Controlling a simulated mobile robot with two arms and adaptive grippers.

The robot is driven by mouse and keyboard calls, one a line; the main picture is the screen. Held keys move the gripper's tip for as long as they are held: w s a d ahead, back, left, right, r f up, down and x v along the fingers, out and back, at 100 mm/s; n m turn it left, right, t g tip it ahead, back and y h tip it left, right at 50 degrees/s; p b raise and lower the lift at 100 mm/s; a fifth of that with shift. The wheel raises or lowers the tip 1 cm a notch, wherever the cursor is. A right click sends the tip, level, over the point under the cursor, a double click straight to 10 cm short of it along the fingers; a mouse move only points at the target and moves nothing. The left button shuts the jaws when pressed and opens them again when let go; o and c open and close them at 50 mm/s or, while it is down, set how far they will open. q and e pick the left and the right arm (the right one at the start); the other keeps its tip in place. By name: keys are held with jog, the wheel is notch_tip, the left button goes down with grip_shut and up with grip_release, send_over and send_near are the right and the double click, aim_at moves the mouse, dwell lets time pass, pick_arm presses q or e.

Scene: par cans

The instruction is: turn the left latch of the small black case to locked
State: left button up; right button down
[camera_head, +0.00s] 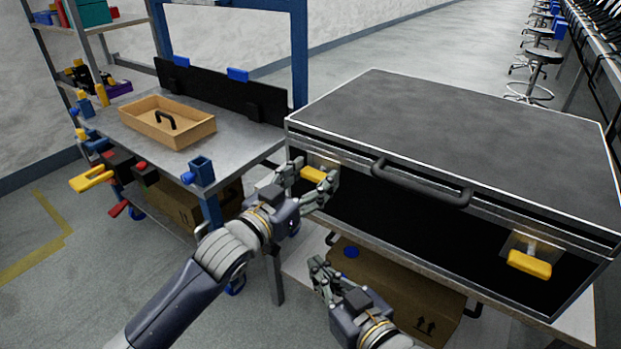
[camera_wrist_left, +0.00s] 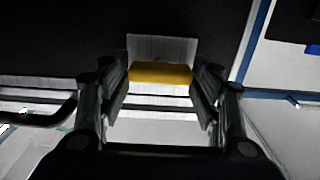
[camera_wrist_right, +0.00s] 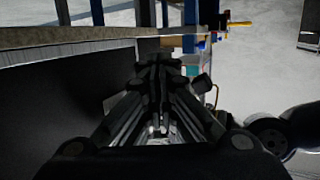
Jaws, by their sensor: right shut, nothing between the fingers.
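The small black case (camera_head: 480,130) lies closed on a table, with a dark handle (camera_head: 420,185) on its front. Its left latch (camera_head: 313,174) is a yellow tab lying roughly crosswise on a metal plate. It also shows in the left wrist view (camera_wrist_left: 161,73). My left gripper (camera_head: 308,183) is open, with its fingers at both ends of this tab; I cannot tell whether they touch it. The right latch (camera_head: 530,264) has a similar yellow tab. My right gripper (camera_head: 322,272) is shut and empty, below the case front.
A cardboard box (camera_head: 395,290) sits on the shelf under the case. A workbench (camera_head: 235,148) at the left carries a wooden tray (camera_head: 168,120) and a blue clamp-like part (camera_head: 200,172). Stools (camera_head: 540,58) stand far back right.

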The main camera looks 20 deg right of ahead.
pick_arm(q)
jog(key=c, duration=0.4)
jog(key=shift+o, duration=0.2)
